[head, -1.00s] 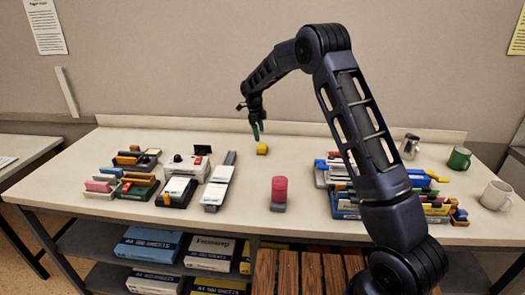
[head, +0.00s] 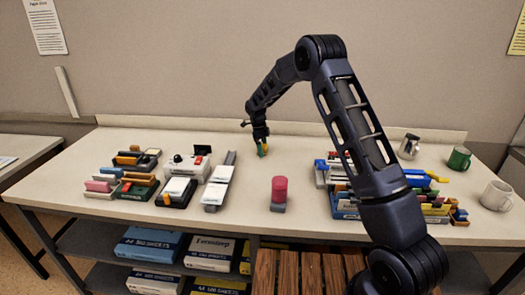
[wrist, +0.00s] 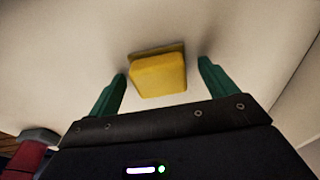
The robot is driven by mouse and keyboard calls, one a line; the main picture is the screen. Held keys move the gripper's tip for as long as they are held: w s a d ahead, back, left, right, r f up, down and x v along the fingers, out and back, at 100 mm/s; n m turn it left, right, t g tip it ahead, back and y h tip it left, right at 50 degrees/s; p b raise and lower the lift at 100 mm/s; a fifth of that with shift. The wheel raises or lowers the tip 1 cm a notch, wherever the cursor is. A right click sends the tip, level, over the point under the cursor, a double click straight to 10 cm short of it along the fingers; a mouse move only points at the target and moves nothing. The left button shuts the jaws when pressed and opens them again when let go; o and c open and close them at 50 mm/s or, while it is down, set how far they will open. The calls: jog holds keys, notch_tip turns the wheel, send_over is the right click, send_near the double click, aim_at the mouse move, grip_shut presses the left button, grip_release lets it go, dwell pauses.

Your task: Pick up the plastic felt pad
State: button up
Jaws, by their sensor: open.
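The plastic felt pad appears to be the yellow block (wrist: 160,76) with a thin darker edge along its far side. It lies on the bare back middle of the table. In the wrist view it sits between the two green fingertips of my gripper (wrist: 162,69), with a gap on each side. My gripper is open and empty. In the head view my gripper (head: 262,148) points down over the pad and hides most of it. The wrist view does not show clearly how far above the tabletop the fingertips are.
Desk items and a white device (head: 188,166) fill the left. Colourful stationery (head: 435,195), a green mug (head: 459,158) and a white mug (head: 497,195) are right. The table around the pad is clear.

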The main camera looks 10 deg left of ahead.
jog(key=c, duration=1.1)
jog(key=shift+r, duration=0.1)
